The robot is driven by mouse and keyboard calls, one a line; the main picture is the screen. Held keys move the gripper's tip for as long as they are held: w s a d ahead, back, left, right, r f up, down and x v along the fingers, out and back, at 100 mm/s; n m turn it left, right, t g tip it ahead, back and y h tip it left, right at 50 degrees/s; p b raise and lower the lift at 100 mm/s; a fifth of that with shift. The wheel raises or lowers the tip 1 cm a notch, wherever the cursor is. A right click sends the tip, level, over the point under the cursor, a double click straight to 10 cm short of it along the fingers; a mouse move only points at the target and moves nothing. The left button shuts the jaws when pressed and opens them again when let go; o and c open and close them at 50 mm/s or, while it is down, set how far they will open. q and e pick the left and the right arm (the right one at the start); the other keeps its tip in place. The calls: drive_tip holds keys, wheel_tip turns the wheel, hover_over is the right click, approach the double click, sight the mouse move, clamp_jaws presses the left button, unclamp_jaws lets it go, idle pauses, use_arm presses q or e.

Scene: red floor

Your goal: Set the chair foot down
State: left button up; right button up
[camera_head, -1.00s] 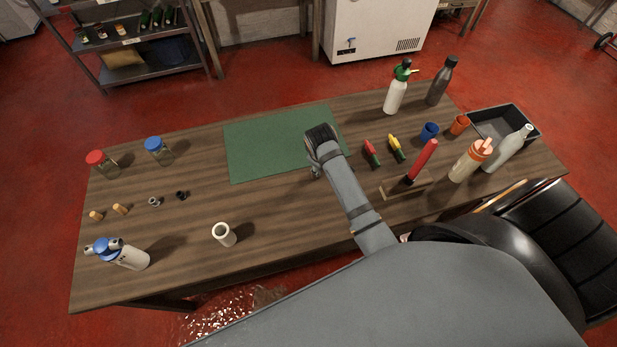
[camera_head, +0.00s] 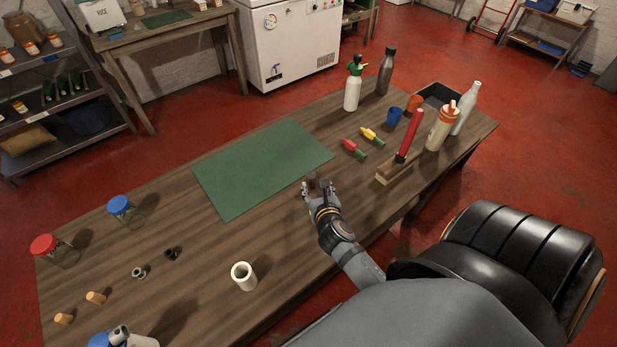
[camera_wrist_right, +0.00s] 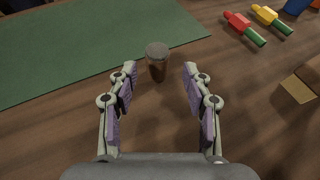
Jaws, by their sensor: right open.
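A small dark brown cylinder with a grey top, which looks like the chair foot (camera_wrist_right: 157,64), stands upright on the wooden table (camera_wrist_right: 150,128), close to the front edge of the green mat (camera_wrist_right: 85,48). My right gripper (camera_head: 317,186) is open at the mat's front right corner. In the right wrist view its two fingers (camera_wrist_right: 158,80) stand apart, one on each side of the cylinder's line. The cylinder is just beyond the fingertips, with visible gaps to both. In the head view it is mostly hidden by the fingers. My left gripper is not in view.
Red (camera_head: 353,148) and yellow (camera_head: 372,136) tools lie right of the mat. Several bottles, cups and a dark tray (camera_head: 438,93) fill the right end. A white tube (camera_head: 243,276) stands front left.

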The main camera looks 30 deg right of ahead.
sight(314, 179)
drive_tip(key=x, duration=0.4)
drive_tip(key=shift+d, duration=0.15)
drive_tip(key=shift+a+b+x, duration=0.15)
drive_tip(key=shift+b+x, duration=0.05)
drive_tip(key=shift+x, duration=1.35)
drive_tip(key=shift+a+b+x, duration=0.1)
drive_tip(key=shift+b+x, duration=0.05)
drive_tip(key=shift+x, duration=1.45)
drive_tip(key=shift+r, duration=0.1)
drive_tip(key=shift+c, duration=0.3)
clamp_jaws()
